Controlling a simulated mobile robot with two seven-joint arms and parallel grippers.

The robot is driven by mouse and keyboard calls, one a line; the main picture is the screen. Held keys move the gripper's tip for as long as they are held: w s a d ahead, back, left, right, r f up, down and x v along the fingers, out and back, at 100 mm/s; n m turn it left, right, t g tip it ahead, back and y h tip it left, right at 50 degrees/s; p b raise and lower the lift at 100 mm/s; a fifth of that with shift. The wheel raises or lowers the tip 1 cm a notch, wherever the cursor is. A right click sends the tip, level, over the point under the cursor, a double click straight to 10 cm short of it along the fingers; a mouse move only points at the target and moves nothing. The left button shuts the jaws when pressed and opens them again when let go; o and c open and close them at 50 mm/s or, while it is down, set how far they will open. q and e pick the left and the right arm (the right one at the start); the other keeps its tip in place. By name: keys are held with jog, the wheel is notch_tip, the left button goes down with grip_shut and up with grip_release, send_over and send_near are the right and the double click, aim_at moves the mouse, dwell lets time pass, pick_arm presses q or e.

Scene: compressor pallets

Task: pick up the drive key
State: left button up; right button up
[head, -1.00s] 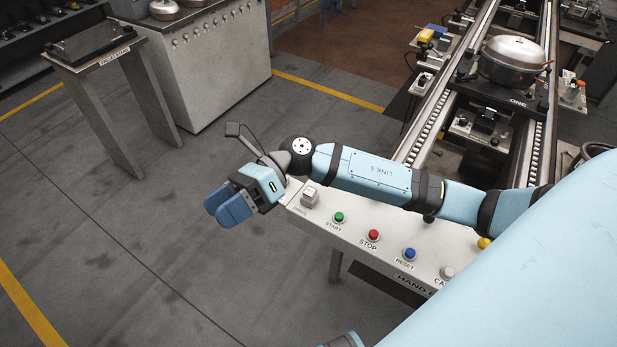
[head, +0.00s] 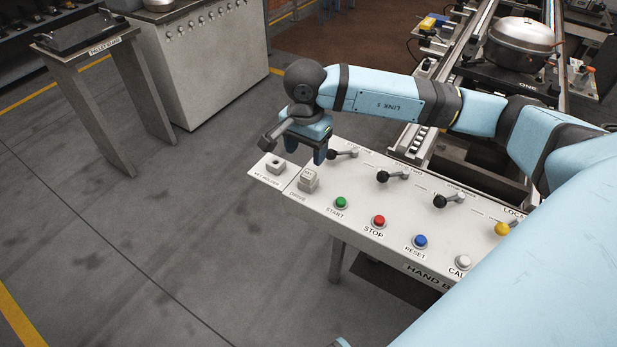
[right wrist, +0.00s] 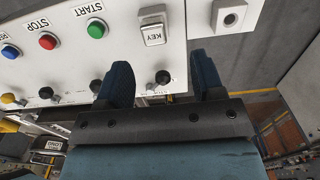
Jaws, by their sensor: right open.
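The drive key (head: 308,180) is a light grey block seated upright at the panel's left end, above the DRIVE label. In the right wrist view the drive key (right wrist: 152,26) reads KEY and lies ahead of the fingers. My right gripper (head: 305,149) hangs fingers down just behind the drive key, apart from it. In the right wrist view my right gripper (right wrist: 162,77) is open, with nothing between its two blue fingers. My left gripper is not in view.
The key holder (head: 275,167), a block with a hole, stands left of the drive key. Black-knobbed levers (head: 383,176) and coloured buttons (head: 378,221) line the panel. A conveyor with a metal compressor (head: 520,44) lies behind.

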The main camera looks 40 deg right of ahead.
aim_at(307, 175)
jog(key=shift+s+a+f, duration=0.1)
jog(key=shift+s+f, duration=0.05)
jog(key=shift+f, duration=1)
jog(key=shift+s+a+f, duration=0.1)
jog(key=shift+s+f, duration=0.05)
jog(key=shift+f, duration=0.95)
jog(key=shift+s+f, duration=0.15)
jog(key=shift+f, duration=1)
jog(key=c, duration=1)
